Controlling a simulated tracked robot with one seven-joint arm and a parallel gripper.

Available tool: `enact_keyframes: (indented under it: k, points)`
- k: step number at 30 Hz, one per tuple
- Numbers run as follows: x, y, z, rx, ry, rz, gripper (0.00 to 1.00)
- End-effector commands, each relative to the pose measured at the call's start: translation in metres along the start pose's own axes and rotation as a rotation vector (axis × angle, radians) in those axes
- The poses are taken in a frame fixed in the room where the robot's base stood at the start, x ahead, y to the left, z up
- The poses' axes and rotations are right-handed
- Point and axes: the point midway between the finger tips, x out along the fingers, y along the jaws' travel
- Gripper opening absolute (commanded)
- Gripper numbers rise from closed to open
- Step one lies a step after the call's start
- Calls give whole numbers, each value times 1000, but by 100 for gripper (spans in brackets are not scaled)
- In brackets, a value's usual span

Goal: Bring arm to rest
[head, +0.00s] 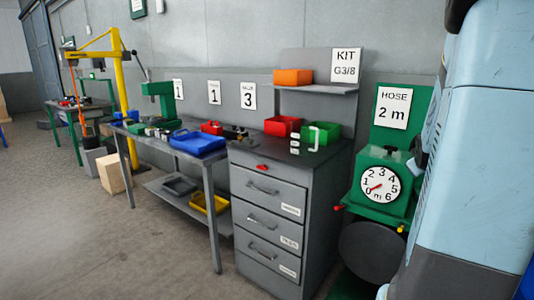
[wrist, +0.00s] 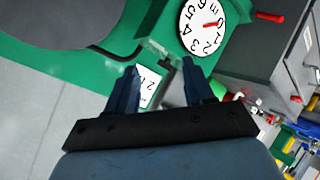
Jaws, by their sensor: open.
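My gripper (wrist: 160,72) is open and shows in the wrist view with two dark blue fingers apart. Nothing is held between them. A white sign (wrist: 147,90) with a figure on it shows in the gap behind the fingers, partly hidden. My light blue arm (head: 480,150) fills the right edge of the head view. The gripper itself cannot be made out there.
The green hose station (head: 383,208) with a dial (head: 381,187) stands close to my arm; its dial (wrist: 203,25) is beyond the fingers in the wrist view. A grey drawer cabinet (head: 268,222) and workbench (head: 205,185) line the wall.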

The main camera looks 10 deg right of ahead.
Motion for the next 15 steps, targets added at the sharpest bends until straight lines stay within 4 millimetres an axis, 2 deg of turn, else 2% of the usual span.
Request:
enact_keyframes:
  k: [1, 6, 11, 15]
  points:
    - [-15, -13, -12, 29, 6, -38, 52]
    - [-64, -58, -40, 116, -9, -170, 52]
    - [-116, -98, -57, 177, -37, -290, 52]
    - [-167, -131, -64, 213, -73, -389, 52]
